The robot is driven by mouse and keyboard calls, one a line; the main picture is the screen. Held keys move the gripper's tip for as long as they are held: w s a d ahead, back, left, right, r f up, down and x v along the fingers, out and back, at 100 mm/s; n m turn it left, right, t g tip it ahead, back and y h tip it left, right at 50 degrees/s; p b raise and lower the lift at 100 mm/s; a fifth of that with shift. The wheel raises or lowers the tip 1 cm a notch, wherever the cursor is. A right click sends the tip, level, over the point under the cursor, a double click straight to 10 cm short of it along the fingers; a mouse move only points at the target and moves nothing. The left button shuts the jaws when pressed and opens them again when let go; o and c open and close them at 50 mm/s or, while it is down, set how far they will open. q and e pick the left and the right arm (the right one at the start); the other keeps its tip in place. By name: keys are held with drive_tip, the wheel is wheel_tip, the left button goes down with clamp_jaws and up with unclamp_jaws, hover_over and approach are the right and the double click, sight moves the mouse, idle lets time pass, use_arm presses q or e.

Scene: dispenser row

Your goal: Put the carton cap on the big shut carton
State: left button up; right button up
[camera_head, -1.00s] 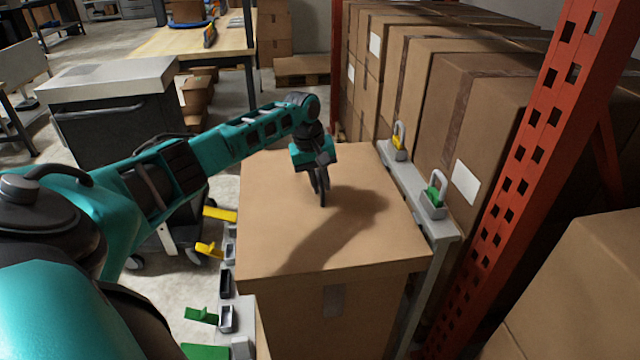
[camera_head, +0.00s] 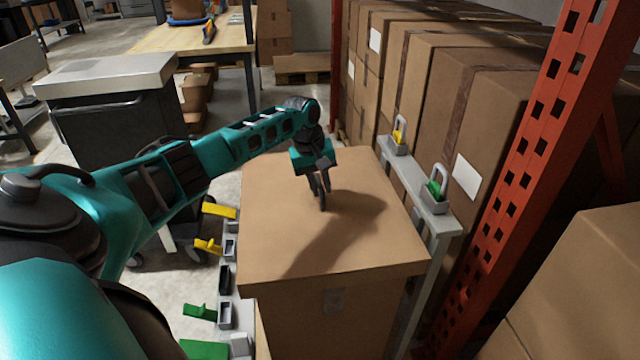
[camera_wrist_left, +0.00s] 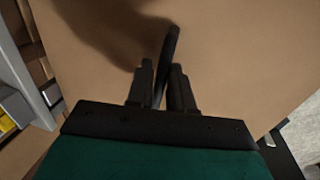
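The carton cap (camera_head: 300,240) is a wide brown lid over the top of the big carton (camera_head: 300,325). Its edges overhang the carton's front wall a little, and it looks about level. A dark upright grip (camera_wrist_left: 169,50) rises from the middle of the cap. My left gripper (camera_head: 322,190) is above the cap's middle. In the left wrist view its fingers (camera_wrist_left: 162,85) stand close on both sides of the dark grip and appear shut on it. Whether the cap is fully seated all round cannot be told. My right gripper is not in view.
A grey rail (camera_head: 415,190) with yellow and green latches runs along the carton's right side. Another row of latches (camera_head: 226,280) lies on its left. A red rack post (camera_head: 525,160) and stacked boxes (camera_head: 455,90) stand to the right. A grey cart (camera_head: 110,110) is back left.

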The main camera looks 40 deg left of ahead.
use_arm(q)
drive_tip(key=o, duration=0.4)
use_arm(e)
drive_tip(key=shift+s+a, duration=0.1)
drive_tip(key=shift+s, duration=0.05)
use_arm(q)
drive_tip(key=shift+r, duration=0.3)
drive_tip(key=r+p, duration=0.1)
drive_tip(key=r, duration=0.3)
drive_tip(key=s+a+r, duration=0.1)
drive_tip(key=r, duration=0.3)
drive_tip(key=s+r+p, duration=0.1)
drive_tip(key=r, duration=0.3)
drive_tip(key=shift+a+p, duration=0.25)
drive_tip(key=shift+p, duration=0.1)
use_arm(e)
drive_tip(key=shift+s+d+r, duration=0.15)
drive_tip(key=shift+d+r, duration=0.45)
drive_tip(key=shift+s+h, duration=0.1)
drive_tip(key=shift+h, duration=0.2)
